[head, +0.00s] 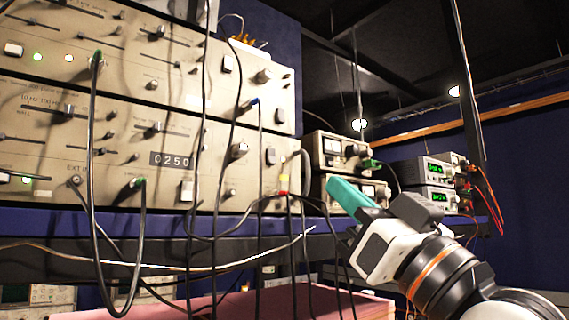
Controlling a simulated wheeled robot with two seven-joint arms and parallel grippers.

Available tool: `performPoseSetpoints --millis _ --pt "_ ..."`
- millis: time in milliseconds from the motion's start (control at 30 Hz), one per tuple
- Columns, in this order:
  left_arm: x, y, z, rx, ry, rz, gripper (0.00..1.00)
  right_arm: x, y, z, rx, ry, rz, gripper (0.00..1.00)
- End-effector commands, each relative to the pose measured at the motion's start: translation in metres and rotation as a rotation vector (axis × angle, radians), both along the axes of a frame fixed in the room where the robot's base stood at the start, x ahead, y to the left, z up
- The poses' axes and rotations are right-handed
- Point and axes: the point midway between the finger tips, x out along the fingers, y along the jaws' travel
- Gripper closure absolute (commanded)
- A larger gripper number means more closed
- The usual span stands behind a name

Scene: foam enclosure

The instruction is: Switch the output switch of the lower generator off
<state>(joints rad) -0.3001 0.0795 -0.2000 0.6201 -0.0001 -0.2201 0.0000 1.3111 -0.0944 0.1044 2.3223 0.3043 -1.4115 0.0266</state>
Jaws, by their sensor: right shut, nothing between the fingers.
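The lower generator (60,155) is a beige panel with sliders, knobs, a display reading 0250 and a lit green lamp at its left. The upper generator (175,75) sits on top of it. My left gripper is out of view.
Several cables (92,200) hang across both panels and below the blue shelf edge (60,219). Small beige meters (338,150) stand behind my right gripper. Dark power supplies (428,170) with green displays stand further right. A pink surface (200,305) lies below.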

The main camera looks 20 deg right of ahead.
Motion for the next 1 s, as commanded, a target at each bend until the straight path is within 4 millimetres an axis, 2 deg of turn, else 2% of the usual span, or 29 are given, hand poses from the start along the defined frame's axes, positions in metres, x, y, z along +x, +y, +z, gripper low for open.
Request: performPoseSetpoints --millis 167,500,700,1000 --pt "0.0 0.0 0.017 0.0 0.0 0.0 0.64 0.021 0.008 0.021 0.001 0.005 0.003 1.0" --pt "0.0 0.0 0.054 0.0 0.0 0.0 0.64 0.074 0.027 0.066 0.001 0.005 0.002 1.0" --pt "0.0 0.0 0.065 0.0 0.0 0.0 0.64 0.1 0.037 0.057 0.001 0.005 0.002 1.0" --pt "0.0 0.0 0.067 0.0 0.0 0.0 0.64 0.108 0.04 0.053 0.0 0.001 0.0 1.0"
